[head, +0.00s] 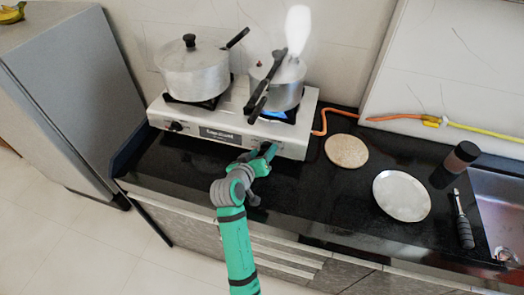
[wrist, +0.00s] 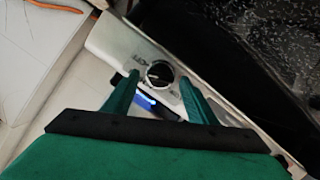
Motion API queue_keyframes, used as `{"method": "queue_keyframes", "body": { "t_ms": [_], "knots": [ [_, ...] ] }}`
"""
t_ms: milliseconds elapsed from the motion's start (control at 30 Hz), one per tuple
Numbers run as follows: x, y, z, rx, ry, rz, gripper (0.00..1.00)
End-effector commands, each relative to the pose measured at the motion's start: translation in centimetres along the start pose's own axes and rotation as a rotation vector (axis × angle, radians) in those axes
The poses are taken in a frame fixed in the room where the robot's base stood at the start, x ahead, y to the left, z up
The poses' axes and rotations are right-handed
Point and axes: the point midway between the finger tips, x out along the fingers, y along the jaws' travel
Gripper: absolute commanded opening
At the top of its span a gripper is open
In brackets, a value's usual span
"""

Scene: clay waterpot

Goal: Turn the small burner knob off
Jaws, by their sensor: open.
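A white two-burner stove (head: 215,120) stands against the back wall. The left knob (head: 175,126) is on its front panel; the right knob is hidden behind my gripper (head: 267,152) in the head view. In the wrist view, a round black knob with a silver rim (wrist: 159,74) sits between the two green fingertips of my open gripper (wrist: 159,80). The fingers lie on either side of it; I cannot tell whether they touch it. A blue flame (head: 275,114) burns under the right pot, a pressure cooker (head: 284,95) giving off white steam.
A lidded aluminium pot (head: 195,75) is on the left burner. An orange gas hose (head: 340,112) runs right from the stove. A flatbread disc (head: 346,150), a pale plate (head: 402,195) and a dark jar (head: 455,165) are on the black counter, beside the sink (head: 500,215).

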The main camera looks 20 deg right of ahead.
Motion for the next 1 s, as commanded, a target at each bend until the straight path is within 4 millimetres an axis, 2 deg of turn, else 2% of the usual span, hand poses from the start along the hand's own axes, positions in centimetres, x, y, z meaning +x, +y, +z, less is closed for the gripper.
{"method": "queue_keyframes", "body": {
  "t_ms": [300,500,700,1000],
  "knots": [
    [-6.2,-0.2,-0.2,-0.001,0.007,-0.003,0.52],
    [-8.6,0.4,0.0,0.004,0.001,0.007,0.52],
    [-9.9,0.2,-0.1,0.001,0.002,0.003,0.52],
    [-10.0,-0.1,-0.1,-0.001,0.004,-0.002,0.52]
  ]
}}
